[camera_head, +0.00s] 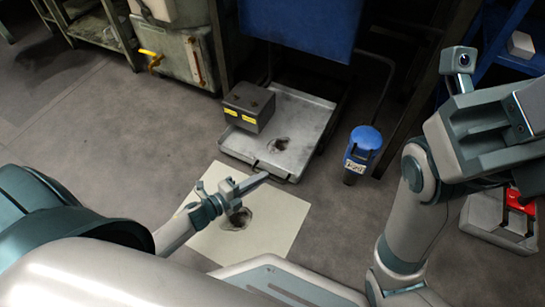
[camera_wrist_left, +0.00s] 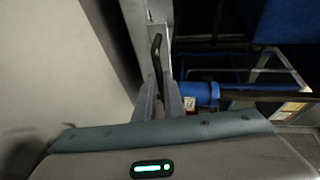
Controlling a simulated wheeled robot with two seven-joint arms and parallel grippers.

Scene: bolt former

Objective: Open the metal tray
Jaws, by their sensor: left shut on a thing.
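The metal tray (camera_head: 308,118) is a shallow light-grey pan on the floor under a blue machine part, with a dark stain inside. A grey box with yellow labels stands at its left side. My left gripper (camera_head: 264,177) reaches the tray's front edge from below left in the head view. It is shut on the tray handle, a thin dark bar (camera_wrist_left: 156,50) that rises between the fingers (camera_wrist_left: 162,98) in the left wrist view. The exact contact is small and partly hidden. My right arm shows at the right, but its fingertips are not visible.
A blue canister (camera_head: 364,143) stands just right of the tray. A pale sheet (camera_head: 275,238) with a dark stain lies on the floor in front. A grey case with a red part (camera_head: 490,218) is at the far right. Open floor lies to the left.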

